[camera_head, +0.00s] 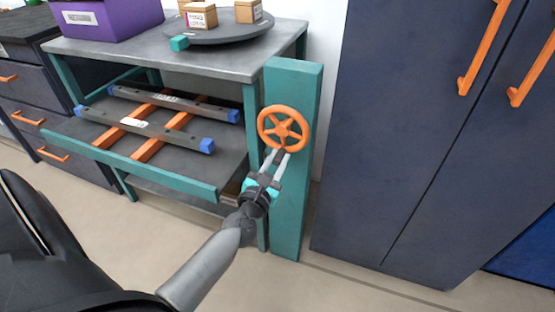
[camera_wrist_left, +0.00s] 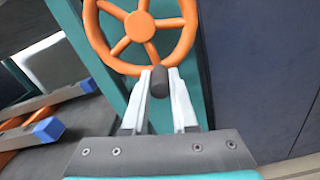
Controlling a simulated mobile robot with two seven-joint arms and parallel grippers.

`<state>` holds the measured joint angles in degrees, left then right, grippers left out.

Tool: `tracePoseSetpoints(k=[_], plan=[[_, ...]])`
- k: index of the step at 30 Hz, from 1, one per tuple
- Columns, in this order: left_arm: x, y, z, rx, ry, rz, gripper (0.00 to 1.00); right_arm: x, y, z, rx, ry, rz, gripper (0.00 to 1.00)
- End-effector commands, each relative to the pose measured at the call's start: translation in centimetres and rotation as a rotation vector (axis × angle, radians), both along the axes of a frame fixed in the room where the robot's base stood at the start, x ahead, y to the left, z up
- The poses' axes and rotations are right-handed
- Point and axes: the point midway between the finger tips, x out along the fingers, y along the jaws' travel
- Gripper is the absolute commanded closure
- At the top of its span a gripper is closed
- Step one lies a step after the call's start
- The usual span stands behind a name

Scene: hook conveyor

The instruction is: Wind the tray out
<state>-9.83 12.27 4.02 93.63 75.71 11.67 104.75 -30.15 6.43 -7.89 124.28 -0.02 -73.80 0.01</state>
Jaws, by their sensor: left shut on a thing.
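The orange handwheel (camera_head: 283,128) with spokes is mounted on a teal post (camera_head: 293,190) at the right end of the workbench. It also shows in the left wrist view (camera_wrist_left: 141,27). My left gripper (camera_head: 274,157) is at the wheel's lower rim. In the left wrist view its fingertips are shut on the wheel's dark crank knob (camera_wrist_left: 159,82). The tray (camera_head: 135,170), grey with a teal front edge, sticks out from under the bench top. It bears two dark bars with blue ends (camera_head: 150,134) and orange cross strips. My right gripper is not in view.
On the grey bench top (camera_head: 150,57) stand a purple box (camera_head: 105,18) and a round dark turntable (camera_head: 222,32) with small brown boxes. A dark cabinet (camera_head: 430,130) with orange handles stands at the right. Dark drawers (camera_head: 50,115) stand at the left. The floor in front is clear.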

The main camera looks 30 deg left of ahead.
Motion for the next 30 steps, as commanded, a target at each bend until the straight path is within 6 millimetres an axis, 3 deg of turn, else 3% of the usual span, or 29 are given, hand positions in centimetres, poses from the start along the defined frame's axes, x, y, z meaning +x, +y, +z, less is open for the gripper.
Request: tracePoseSetpoints(k=[1,2,10,20,30], plan=[[0.1,-0.1,0.1,0.001,-0.003,-0.002,1.0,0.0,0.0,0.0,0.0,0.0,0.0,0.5],[0.1,-0.1,0.1,0.002,-0.002,-0.002,0.73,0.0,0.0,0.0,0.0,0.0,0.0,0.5],[0.0,0.0,0.1,0.002,-0.001,-0.001,0.44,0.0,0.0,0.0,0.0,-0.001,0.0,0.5],[-0.3,-0.1,0.0,0.003,0.001,-0.001,0.44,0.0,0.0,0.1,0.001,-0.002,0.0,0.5],[-4.9,-1.2,0.0,0.003,0.003,-0.002,0.44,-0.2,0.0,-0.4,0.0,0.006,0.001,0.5]])
